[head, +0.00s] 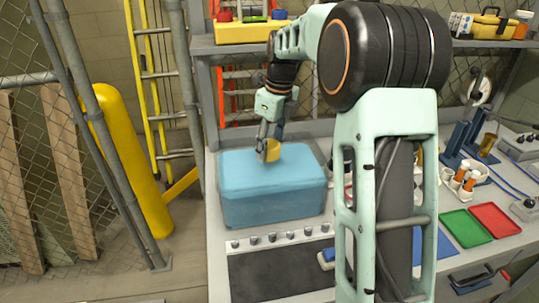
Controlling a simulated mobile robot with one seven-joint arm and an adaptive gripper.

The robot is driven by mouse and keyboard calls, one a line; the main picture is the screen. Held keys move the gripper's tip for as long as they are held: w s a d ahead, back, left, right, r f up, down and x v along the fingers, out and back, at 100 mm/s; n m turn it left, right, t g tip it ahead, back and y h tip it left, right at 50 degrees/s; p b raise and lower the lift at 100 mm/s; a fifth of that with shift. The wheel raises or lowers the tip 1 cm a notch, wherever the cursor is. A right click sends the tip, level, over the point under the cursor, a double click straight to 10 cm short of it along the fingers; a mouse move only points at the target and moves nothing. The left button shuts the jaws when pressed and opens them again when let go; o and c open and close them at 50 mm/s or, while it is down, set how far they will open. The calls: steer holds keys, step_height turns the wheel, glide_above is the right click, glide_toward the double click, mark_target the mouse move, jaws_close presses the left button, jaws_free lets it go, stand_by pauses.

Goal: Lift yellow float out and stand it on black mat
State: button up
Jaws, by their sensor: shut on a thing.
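The yellow float (273,150) is a small yellow piece between the fingers of my gripper (267,153), which points down and is shut on it. Both are over the blue tank (272,205), within its top outline. I cannot tell whether the float touches the water. The fingers hide part of the float. The black mat (275,276) lies flat on the bench in front of the tank, and its visible part is bare.
Several small grey knobs (272,239) stand in a row between tank and mat. My arm hides the bench right of the tank. A blue-and-white item (326,257) lies at the mat's right. Green (465,228) and red (494,219) trays lie farther right. A shelf (300,45) stands behind.

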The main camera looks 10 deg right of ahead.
steer(key=s+r, duration=1)
steer(key=s, duration=0.4)
step_height(320, 180, up, 10)
steer(key=p, duration=0.8)
steer(key=shift+f, duration=0.25)
stand_by(0.9)
